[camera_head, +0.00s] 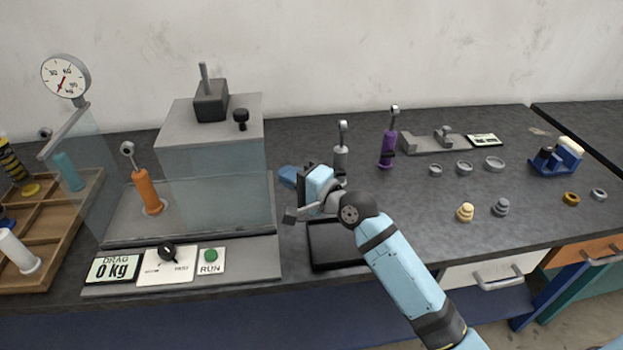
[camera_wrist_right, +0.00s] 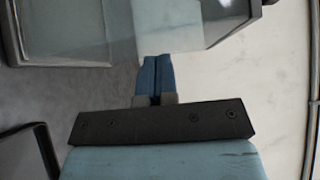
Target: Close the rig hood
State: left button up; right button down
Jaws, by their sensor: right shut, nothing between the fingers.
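The rig stands at the left of the head view, with a grey base (camera_head: 190,262), clear panes (camera_head: 215,205) and a grey upper block (camera_head: 170,122). An orange shock absorber (camera_head: 147,190) stands upright in it. A clear pane (camera_head: 85,195) with a grey top bar (camera_head: 65,132) stands at the rig's left; I cannot tell how it is hinged. My right gripper (camera_head: 283,172) is shut and empty, just right of the rig. In the right wrist view its blue fingertips (camera_wrist_right: 157,62) lie close to a clear panel (camera_wrist_right: 195,20); contact is unclear. My left gripper is out of view.
A wooden tray (camera_head: 75,215) with parts is at the far left. A black tray (camera_head: 330,266) lies below my right arm. Grey and purple shock absorbers (camera_head: 388,140) stand behind it. Rings and small weights (camera_head: 465,212) lie on the right; the bench between is partly clear.

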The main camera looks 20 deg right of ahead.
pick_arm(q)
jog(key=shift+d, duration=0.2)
pick_arm(e)
jog(key=shift+w+a, duration=0.25)
jog(key=shift+a, duration=0.7)
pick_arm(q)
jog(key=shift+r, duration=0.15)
pick_arm(e)
jog(key=shift+a, duration=0.1)
